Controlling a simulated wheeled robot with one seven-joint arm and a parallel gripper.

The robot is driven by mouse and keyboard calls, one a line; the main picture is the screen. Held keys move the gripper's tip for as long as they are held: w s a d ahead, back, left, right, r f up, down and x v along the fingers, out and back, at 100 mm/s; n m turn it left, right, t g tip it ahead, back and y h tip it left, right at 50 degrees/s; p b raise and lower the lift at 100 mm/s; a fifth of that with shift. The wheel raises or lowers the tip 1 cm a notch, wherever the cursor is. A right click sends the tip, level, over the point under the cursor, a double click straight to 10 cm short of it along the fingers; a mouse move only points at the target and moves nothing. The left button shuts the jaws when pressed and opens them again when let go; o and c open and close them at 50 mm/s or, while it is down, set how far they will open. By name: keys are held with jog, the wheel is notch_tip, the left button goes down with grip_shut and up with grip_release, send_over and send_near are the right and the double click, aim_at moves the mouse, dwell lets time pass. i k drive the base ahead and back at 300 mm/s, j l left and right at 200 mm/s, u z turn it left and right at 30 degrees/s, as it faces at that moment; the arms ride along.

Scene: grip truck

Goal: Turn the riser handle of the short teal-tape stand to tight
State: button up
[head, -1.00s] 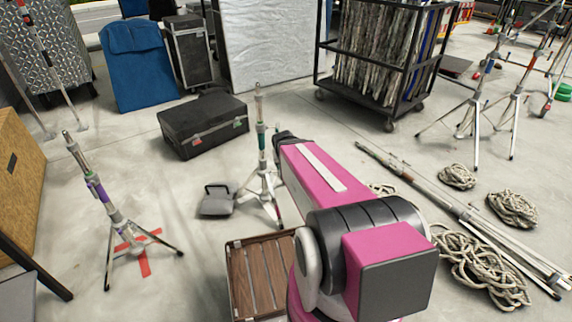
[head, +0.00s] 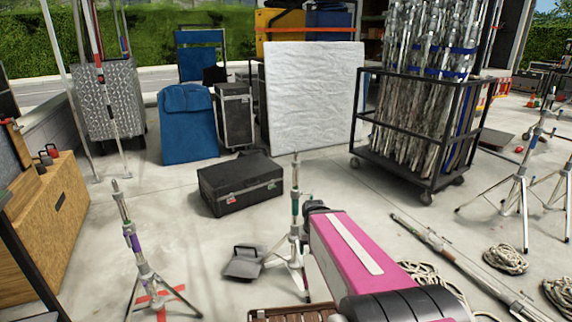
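The short teal-tape stand (head: 295,228) stands upright on its tripod legs in the middle of the head view, with a teal band on its pole. Its riser handle is too small to make out. My pink arm reaches up from the lower right. Its dark far end (head: 316,206) shows just right of the stand's pole, about level with the teal band. I cannot tell whether it touches the stand. The fingers of my gripper cannot be made out there, and the arm hides part of the stand's right side.
A purple-tape stand (head: 134,238) stands at left over a red floor cross. A black case (head: 240,186) lies behind. A slatted wooden box (head: 290,314) is at the bottom. Poles and rope coils (head: 505,259) lie at right.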

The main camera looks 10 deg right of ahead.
aim_at(312, 193)
jog(key=l+u, duration=0.3)
jog(key=l, duration=0.55)
jog(key=l+u, duration=0.3)
jog(key=l, duration=0.55)
